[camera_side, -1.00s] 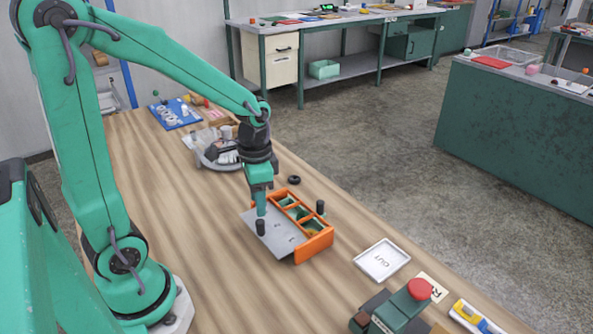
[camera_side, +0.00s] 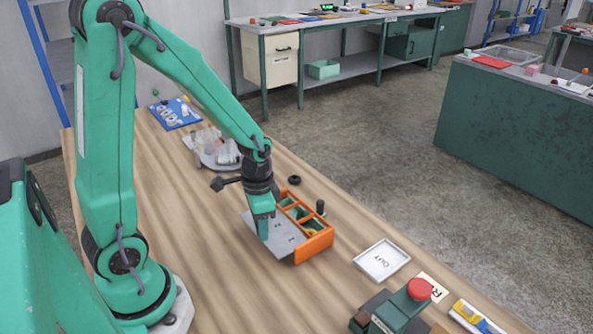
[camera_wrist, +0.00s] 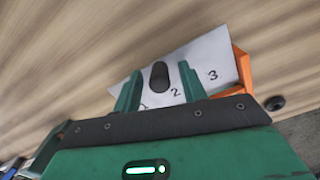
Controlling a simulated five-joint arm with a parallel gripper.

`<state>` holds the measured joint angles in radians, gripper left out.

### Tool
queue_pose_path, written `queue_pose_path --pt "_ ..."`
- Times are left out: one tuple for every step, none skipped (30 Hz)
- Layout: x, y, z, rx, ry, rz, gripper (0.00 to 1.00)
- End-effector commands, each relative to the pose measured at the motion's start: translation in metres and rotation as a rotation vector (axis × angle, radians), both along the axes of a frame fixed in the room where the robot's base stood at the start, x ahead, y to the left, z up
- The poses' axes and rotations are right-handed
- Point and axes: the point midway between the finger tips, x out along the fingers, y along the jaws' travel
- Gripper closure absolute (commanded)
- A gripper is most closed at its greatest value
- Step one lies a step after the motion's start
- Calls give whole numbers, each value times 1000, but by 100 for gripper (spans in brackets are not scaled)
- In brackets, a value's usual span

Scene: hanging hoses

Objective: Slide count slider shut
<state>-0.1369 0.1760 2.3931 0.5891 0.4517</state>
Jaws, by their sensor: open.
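The count slider is a grey plate (camera_side: 284,234) sticking out of the left side of an orange box (camera_side: 314,247). The box's compartments, some with green inside, show uncovered at the right. In the wrist view the plate (camera_wrist: 208,52) carries printed numbers, with 2 and 3 readable, and a black knob (camera_wrist: 160,75) stands upright on it. My gripper (camera_wrist: 158,82) is open, with one finger on each side of the knob and visible gaps between. In the side view my gripper (camera_side: 263,232) is low over the plate and hides the knob.
A black post (camera_side: 320,207) stands at the box's far side, and a black ring (camera_side: 294,180) lies behind it. A white OUT tray (camera_side: 382,260) and a red button (camera_side: 419,289) are to the right. The table left of the plate is clear.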

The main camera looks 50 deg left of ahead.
Motion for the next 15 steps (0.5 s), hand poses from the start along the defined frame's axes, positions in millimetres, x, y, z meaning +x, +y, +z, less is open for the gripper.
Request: queue_pose_path --pt "0 0 0 0 0 0 58" --pt "0 0 0 0 0 0 58" --pt "0 0 0 0 0 0 58" --pt "0 0 0 0 0 0 58" --pt "0 0 0 0 0 0 60" --pt "0 0 0 0 1 0 68" --pt "0 0 0 0 0 0 74" --pt "0 0 0 0 1 0 80" --pt "0 0 0 0 1 0 88" --pt "0 0 0 0 1 0 94" --pt "0 0 0 0 0 0 100" --pt "0 0 0 0 0 0 100" --pt "0 0 0 0 0 0 100" --pt "0 0 0 0 0 0 100" --pt "0 0 0 0 0 1 100"
